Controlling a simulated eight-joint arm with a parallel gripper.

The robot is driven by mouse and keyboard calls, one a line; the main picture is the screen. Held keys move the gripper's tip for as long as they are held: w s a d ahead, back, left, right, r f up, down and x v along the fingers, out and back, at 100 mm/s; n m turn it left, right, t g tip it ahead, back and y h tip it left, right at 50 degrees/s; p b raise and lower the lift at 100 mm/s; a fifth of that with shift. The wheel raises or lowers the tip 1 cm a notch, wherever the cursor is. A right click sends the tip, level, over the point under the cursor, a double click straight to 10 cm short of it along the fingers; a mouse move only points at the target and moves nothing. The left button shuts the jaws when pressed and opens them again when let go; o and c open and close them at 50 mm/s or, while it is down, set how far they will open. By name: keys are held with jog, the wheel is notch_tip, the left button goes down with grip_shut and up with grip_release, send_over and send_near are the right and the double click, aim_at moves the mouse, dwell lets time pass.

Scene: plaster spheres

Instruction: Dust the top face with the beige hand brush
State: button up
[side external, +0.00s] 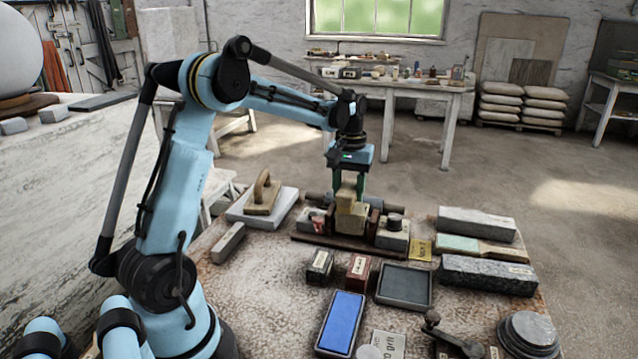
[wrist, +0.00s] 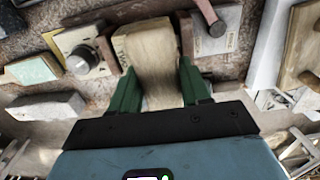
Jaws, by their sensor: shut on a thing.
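My gripper (side external: 349,190) has green fingers and points down above the wooden clamp on the bench. It is shut on a beige, streaky piece, which I take to be the beige hand brush (side external: 349,207). In the wrist view my gripper (wrist: 157,72) has a finger on each side of the brush (wrist: 155,45), which widens away from the fingers. The brush stands low between the dark wooden jaws of the clamp (side external: 318,241). Its lower end, any contact below it and the top face under it are hidden or unclear.
A grey block with a dark round knob (side external: 393,234) sits close right of the clamp. A wooden float on a pale slab (side external: 262,203) lies left. Stone bars (side external: 487,274), a blue stone (side external: 340,322) and a dark tray (side external: 405,285) crowd the right and front.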

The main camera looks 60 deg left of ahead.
aim_at(345, 193)
jog(key=shift+w+a, duration=0.15)
jog(key=shift+s+d, duration=1.55)
jog(key=shift+d, duration=0.05)
jog(key=shift+w+a, duration=1.55)
jog(key=shift+a, duration=0.05)
jog(key=shift+s+d, duration=1.55)
jog(key=shift+d, duration=0.05)
